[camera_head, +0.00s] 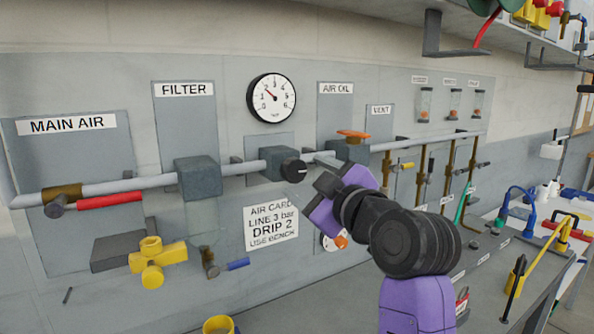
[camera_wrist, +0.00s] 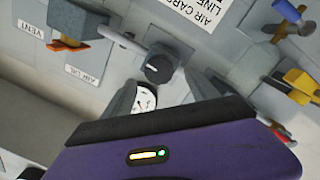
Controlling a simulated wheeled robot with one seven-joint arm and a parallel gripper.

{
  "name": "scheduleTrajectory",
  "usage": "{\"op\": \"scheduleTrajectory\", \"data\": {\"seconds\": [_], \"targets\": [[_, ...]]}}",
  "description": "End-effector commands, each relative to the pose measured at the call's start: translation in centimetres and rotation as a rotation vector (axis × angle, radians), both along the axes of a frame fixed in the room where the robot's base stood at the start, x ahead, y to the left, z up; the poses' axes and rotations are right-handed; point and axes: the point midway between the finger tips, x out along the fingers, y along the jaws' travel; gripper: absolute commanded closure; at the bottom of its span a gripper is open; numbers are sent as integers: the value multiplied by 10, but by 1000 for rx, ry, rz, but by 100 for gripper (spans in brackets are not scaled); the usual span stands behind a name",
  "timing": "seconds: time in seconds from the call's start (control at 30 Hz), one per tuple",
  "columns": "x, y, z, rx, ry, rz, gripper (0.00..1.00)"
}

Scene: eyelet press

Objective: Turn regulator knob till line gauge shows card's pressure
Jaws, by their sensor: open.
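The regulator knob (camera_head: 294,170) is a black round knob with a pale mark, on the front of a grey block (camera_head: 275,161) in the air line. It also shows in the wrist view (camera_wrist: 158,69). My gripper (camera_head: 323,184) is open, just right of the knob; in the wrist view its grey fingers (camera_wrist: 162,86) stand either side of the knob's near side, with no clear contact. The line gauge (camera_head: 271,97) is white with a black rim; its needle points up-left, around 2. The card (camera_head: 271,222) reads "LINE 3 bar" and "DRIP 2".
An orange handle (camera_head: 353,134) sits on the pipe above my gripper. A red lever (camera_head: 110,201), a yellow valve wheel (camera_head: 152,262) and a blue-handled cock (camera_head: 236,265) lie left of the card. Several drop pipes and the cluttered bench (camera_head: 535,245) are at right.

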Motion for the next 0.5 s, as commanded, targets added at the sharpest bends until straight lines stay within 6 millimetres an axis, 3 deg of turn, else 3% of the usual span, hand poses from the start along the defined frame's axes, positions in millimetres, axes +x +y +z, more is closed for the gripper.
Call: {"op": "scheduleTrajectory", "data": {"seconds": [0.23, 0.5], "targets": [[30, 18, 1, 2, 3, 0, 32], [41, 25, 0, 2, -1, 0, 32]]}}
